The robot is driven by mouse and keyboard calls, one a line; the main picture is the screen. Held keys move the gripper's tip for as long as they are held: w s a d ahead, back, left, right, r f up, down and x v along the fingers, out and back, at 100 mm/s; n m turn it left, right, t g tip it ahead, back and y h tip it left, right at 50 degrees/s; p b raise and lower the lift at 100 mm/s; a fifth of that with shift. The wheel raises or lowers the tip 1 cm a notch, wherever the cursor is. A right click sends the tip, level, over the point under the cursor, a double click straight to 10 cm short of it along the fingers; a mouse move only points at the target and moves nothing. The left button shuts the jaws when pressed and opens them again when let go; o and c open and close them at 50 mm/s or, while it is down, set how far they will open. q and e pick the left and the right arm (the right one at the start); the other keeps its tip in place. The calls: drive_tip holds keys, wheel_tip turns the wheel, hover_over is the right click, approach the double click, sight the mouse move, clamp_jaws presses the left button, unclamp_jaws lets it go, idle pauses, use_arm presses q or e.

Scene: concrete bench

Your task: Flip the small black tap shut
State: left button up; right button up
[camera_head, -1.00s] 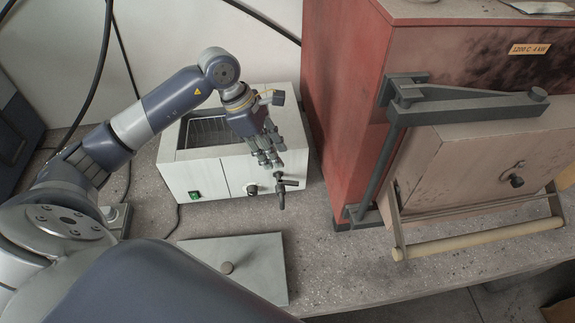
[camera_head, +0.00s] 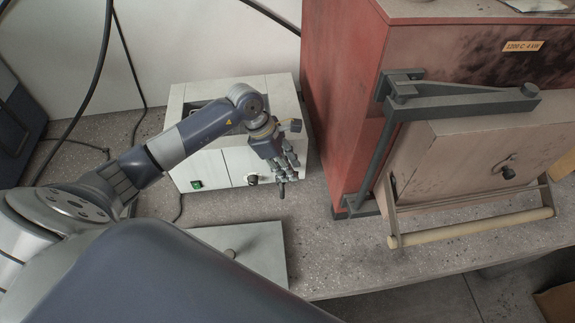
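The small black tap (camera_head: 282,190) is on the front of a white box-shaped bath (camera_head: 205,168), near its right end. Only the lower tip of the tap shows, pointing down; its lever is hidden behind my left gripper. My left gripper (camera_head: 284,172) hangs in front of the bath's right part, its fingers pointing down over the tap. Whether the fingers touch the tap, and how far apart they are, I cannot tell. My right gripper is not in view.
A red furnace (camera_head: 340,110) with a hinged door (camera_head: 470,160) stands close on the right. A flat grey lid (camera_head: 262,250) with a knob lies on the bench in front of the bath. Bench surface (camera_head: 345,255) is clear right of the lid.

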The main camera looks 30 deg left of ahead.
use_arm(q)
clamp_jaws()
drive_tip(key=shift+w+a+f+n+b, duration=0.1)
drive_tip(key=shift+w+f+n+b, duration=0.05)
drive_tip(key=shift+n+b, duration=0.5)
drive_tip(key=shift+w+n+t+b, duration=0.15)
drive_tip(key=shift+n+t+b, duration=0.55)
drive_tip(key=shift+n, duration=0.35)
drive_tip(key=shift+r, duration=0.2)
drive_tip(key=shift+o, duration=1.9)
unclamp_jaws()
